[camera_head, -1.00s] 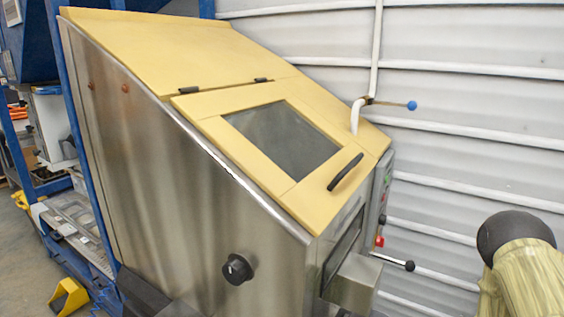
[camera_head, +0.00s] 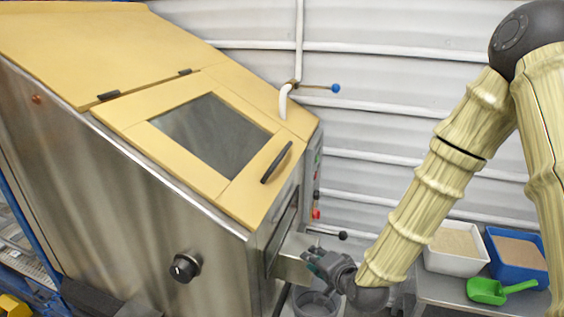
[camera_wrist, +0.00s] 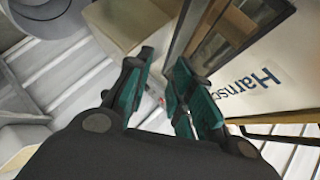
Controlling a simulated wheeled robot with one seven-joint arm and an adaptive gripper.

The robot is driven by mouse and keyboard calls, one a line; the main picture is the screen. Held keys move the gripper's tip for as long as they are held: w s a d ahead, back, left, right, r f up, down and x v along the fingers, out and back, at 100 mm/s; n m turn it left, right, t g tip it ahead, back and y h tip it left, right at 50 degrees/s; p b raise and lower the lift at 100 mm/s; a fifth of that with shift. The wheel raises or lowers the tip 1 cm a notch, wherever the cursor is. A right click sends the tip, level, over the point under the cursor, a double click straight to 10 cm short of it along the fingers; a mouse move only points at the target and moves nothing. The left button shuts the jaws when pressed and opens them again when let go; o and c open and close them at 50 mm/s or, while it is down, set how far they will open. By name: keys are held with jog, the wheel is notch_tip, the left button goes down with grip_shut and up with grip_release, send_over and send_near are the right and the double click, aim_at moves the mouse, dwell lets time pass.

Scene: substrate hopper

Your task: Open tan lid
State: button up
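The tan lid (camera_head: 133,121) is a framed flap with a dark window (camera_head: 213,133) on the sloping top of the steel hopper (camera_head: 120,215). It lies shut, with two black hinges at its upper edge and a black bar handle (camera_head: 277,162) near its lower right. My gripper (camera_head: 318,262) is below and to the right of the handle, near the hopper's front spout, apart from the lid. In the wrist view my gripper (camera_wrist: 158,92) shows its green-padded fingers spread with a gap between them and nothing held. The handle is not clear in the wrist view.
A metal spout (camera_head: 293,258) juts from the hopper's front, with a grey bucket (camera_head: 316,302) beneath. A blue-knobbed lever (camera_head: 335,88) stands behind the lid. A white bin (camera_head: 456,250), a blue bin (camera_head: 518,254) and a green scoop (camera_head: 487,291) are at right.

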aim_at(282, 152)
jog(key=w+a+r+m+t+y+p, duration=0.1)
jog(key=w+a+r+t, duration=0.15)
jog(key=r, duration=0.95)
jog(key=w+a+r+m+t+y+p, duration=0.2)
jog(key=w+r, duration=0.1)
jog(key=r, duration=0.9)
jog(key=p+x, duration=0.3)
jog(key=x, duration=0.7)
jog(key=shift+w+r, duration=0.1)
jog(key=shift+w, duration=0.25)
grip_shut()
